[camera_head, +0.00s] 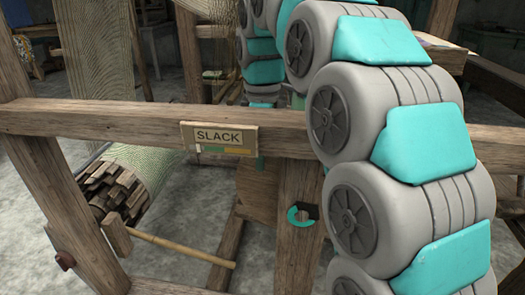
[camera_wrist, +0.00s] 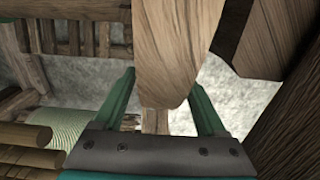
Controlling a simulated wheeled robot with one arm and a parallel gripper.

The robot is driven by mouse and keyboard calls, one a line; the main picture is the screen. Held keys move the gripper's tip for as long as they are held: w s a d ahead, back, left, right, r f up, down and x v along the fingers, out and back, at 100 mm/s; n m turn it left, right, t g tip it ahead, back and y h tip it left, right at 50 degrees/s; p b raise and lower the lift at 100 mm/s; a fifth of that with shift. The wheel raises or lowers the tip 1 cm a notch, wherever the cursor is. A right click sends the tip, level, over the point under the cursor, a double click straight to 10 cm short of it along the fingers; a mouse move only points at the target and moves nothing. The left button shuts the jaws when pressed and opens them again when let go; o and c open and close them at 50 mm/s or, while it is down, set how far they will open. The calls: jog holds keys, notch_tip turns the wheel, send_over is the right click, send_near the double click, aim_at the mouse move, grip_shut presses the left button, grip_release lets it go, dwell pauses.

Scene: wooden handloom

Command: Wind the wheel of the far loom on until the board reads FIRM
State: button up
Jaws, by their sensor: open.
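The board (camera_head: 218,137) on the loom's front rail reads SLACK, above a strip of yellow and green with a pale mark at its left end. My gripper (camera_wrist: 163,80) is open in the wrist view, its two green fingers apart. A broad wooden piece (camera_wrist: 165,45) with a rounded end shows between and beyond the fingers. I cannot tell whether they touch it, or whether it is part of the wheel. No wheel is clearly identifiable in the head view, where my arm covers much of the right side and the gripper's fingers cannot be made out.
A pale cloth roll (camera_head: 150,165) with a blocky wooden end lies below the rail (camera_head: 90,117). A thin wooden rod (camera_head: 180,245) runs low at the left. A teal hook-like piece (camera_head: 300,217) shows against an upright post. Dark timber (camera_wrist: 290,110) crowds the wrist view's right side.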

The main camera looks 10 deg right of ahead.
jog(key=shift+f, duration=0.1)
grip_shut()
dwell(0.6)
dwell(0.8)
